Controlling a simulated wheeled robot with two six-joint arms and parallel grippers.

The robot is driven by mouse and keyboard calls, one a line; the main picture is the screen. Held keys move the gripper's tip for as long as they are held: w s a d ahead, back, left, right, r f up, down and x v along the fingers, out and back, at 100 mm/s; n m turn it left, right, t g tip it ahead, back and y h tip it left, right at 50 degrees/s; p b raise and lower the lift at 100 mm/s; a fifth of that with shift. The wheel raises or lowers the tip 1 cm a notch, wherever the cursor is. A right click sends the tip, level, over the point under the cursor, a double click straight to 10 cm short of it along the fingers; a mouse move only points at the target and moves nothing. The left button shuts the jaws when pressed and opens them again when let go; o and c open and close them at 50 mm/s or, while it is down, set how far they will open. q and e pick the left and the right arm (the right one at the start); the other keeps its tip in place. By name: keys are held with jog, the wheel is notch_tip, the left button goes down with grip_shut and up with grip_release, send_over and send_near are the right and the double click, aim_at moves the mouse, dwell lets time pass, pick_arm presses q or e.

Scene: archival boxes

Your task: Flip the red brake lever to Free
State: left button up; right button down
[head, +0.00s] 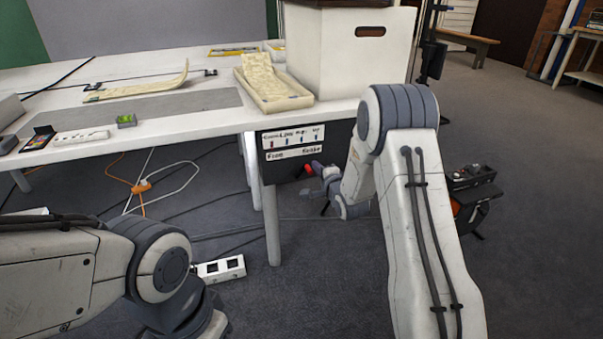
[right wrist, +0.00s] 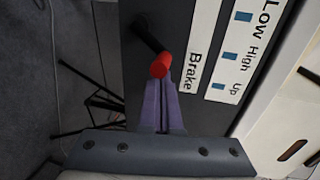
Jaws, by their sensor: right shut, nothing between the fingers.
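The red brake lever (head: 309,170) sticks out of a dark panel (head: 268,172) under the table's right end. In the right wrist view its red tip (right wrist: 160,66) is on a black shaft, beside the word Brake (right wrist: 194,70). In the head view a white label strip (head: 293,153) reads Free at its left and Brake at its right; the lever is below the Brake end. My right gripper (right wrist: 161,84) is shut and empty, its fingertips right at the red tip; whether they touch it I cannot tell. My left gripper is out of view; only its arm shows.
The white table (head: 200,122) overhangs the panel. A white box (head: 345,60) and a cream tray (head: 272,100) stand on it. Cables and a power strip (head: 220,268) lie on the floor.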

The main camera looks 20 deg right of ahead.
jog(key=shift+s+a, duration=0.1)
jog(key=shift+a, duration=2.55)
jog(key=shift+s+d, duration=0.25)
jog(key=shift+s, duration=0.1)
jog(key=s+d, duration=0.2)
jog(key=s, duration=0.4)
jog(key=shift+s, duration=0.1)
jog(key=s+a+r+n+g+y, duration=0.2)
jog(key=s+a+n+g, duration=0.6)
jog(key=s+a+n, duration=0.65)
jog(key=s+a+r+n+g+p, duration=0.1)
jog(key=s+n+g, duration=0.2)
jog(key=s, duration=0.5)
jog(key=s+a+r+n+g+h, duration=0.15)
jog(key=s+n, duration=0.25)
jog(key=s, duration=0.4)
jog(key=s+a+r+n+g+p, duration=0.1)
jog(key=s+r+n+g, duration=0.15)
jog(key=s, duration=0.55)
notch_tip(320, 180, up, 37)
jog(key=p, duration=3.7)
jog(key=shift+s+d+n+g+p, duration=0.15)
jog(key=shift+s+n+g+p, duration=0.05)
jog(key=shift+n+g+p, duration=0.2)
